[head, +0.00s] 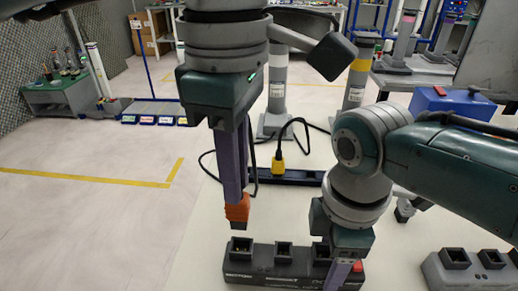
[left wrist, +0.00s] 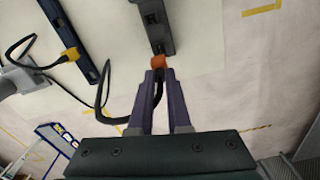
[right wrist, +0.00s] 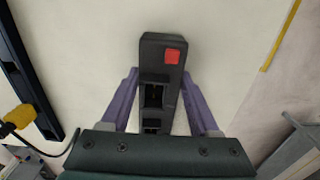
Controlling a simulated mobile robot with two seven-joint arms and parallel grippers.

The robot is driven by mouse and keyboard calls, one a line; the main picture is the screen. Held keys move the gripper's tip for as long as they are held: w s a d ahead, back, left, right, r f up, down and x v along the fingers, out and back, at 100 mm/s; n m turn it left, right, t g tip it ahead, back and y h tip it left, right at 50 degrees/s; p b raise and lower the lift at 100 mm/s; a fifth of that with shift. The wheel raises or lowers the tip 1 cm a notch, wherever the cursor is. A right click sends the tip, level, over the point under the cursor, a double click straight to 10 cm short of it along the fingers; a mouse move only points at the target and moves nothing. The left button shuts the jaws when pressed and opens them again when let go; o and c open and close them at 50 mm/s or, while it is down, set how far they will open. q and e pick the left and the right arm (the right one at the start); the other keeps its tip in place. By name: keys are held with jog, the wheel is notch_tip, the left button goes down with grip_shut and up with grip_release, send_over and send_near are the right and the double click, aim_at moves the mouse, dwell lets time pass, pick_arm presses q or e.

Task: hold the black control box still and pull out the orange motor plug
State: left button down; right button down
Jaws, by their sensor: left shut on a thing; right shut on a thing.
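The black control box (head: 265,270) lies on the pale table at the bottom of the head view, with a row of sockets on top and a red button at its right end. It also shows in the right wrist view (right wrist: 158,55). My right gripper (right wrist: 161,75) is shut across the box near the red button. My left gripper (head: 236,198) points down and is shut on the orange motor plug (head: 236,214), which also shows in the left wrist view (left wrist: 159,62). The plug hangs just above the leftmost socket (head: 241,245), with a small gap visible. A black cable trails from it.
A yellow plug (head: 277,166) sits in a black strip (head: 300,177) behind the box, with a black cable looping near my left gripper. Another grey socketed box (head: 455,272) stands at the right edge. Pale table surface is free left of the control box.

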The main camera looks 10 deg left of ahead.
pick_arm(q)
jog(key=shift+r, duration=1.95)
pick_arm(e)
jog(key=shift+c, duration=0.3)
grip_release()
jog(key=shift+r, duration=0.1)
